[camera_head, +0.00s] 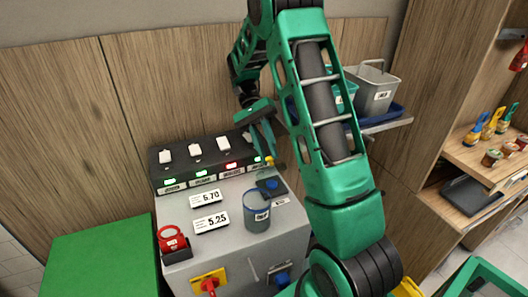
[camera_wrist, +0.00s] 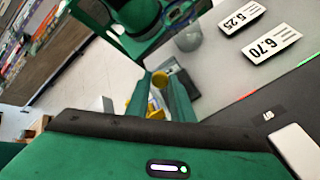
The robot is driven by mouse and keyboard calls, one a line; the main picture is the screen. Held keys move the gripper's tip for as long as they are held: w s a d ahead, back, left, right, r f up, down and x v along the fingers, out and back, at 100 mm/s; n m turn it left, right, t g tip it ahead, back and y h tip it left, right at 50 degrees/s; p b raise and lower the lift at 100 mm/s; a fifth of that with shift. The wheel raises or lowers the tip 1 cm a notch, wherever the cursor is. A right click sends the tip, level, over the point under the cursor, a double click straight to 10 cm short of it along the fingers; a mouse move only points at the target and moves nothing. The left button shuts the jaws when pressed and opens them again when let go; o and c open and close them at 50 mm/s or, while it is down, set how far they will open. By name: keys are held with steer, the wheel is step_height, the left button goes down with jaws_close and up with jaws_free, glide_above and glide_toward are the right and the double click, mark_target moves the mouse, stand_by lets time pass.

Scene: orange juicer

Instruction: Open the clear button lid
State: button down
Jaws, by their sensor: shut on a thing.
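The blue button (camera_head: 271,184) sits on a dark square base at the back right of the grey machine top (camera_head: 235,245). Its clear lid is hard to make out, as the fingers cover that spot. My gripper (camera_head: 268,160) reaches down just behind the button, fingers close to the machine top. In the wrist view its two green fingers (camera_wrist: 166,78) point away, with a small yellow part between the tips. The grip appears to be on the lid's edge, though the contact is unclear.
A blue-rimmed translucent cup (camera_head: 257,212) stands just in front of the button. A black switch panel (camera_head: 205,163) with lit labels runs behind. A red-covered button (camera_head: 172,240) is at the left. Price signs (camera_head: 211,222) lie between.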

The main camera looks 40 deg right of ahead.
steer(key=shift+w+f, duration=0.1)
steer(key=shift+w, duration=0.15)
stand_by(0.3)
steer(key=c, duration=1.5)
jaws_free()
steer(key=shift+c, duration=0.2)
steer(key=shift+s, duration=0.1)
